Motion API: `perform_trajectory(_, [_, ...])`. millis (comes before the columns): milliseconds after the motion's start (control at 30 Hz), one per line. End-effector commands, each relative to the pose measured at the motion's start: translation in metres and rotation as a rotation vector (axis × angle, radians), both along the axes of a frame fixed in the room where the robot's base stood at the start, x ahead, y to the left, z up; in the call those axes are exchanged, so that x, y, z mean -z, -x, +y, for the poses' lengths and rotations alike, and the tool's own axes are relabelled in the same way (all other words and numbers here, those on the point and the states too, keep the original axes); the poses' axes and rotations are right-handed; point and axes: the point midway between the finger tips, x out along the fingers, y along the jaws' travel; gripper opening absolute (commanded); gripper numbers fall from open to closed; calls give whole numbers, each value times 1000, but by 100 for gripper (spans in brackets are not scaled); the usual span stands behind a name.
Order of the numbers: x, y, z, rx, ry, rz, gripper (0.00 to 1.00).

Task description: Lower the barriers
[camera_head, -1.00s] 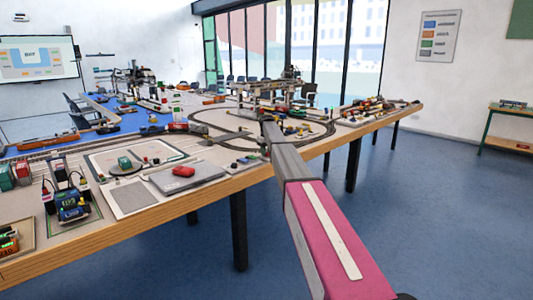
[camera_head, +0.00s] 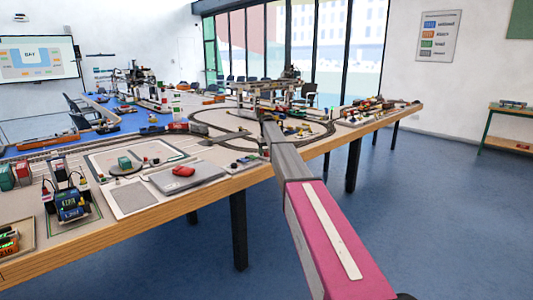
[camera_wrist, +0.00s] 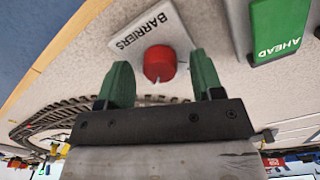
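In the wrist view a red round button (camera_wrist: 159,63) sits on a plate (camera_wrist: 142,32) marked "BARRIERS". My gripper (camera_wrist: 161,70) has two green fingers spread apart, one on each side of the button in the picture. Nothing is held between them. I cannot tell whether they touch the plate or hover above it. In the head view my arm reaches over the front edge of the table (camera_head: 130,222), and its gripper end is hidden or too small to make out. I cannot make out the barriers themselves.
A green button (camera_wrist: 278,28) marked "AHEAD" stands to the right of the red one. Model tracks (camera_wrist: 50,118) curve at the left in the wrist view. A grey laptop-like panel (camera_head: 205,176) lies on the table. Floor in front of the table is clear.

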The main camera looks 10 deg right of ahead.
Motion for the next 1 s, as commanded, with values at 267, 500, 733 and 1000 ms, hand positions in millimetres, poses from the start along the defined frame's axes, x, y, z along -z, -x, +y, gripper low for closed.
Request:
perform_trajectory(267, [0,0,0,0,0,1,60])
perform_trajectory(500, [-16,0,0,0,0,1,60])
perform_trajectory(733, [-54,0,0,0,0,0,60])
perform_trajectory(1000, [-99,0,0,0,0,0,60])
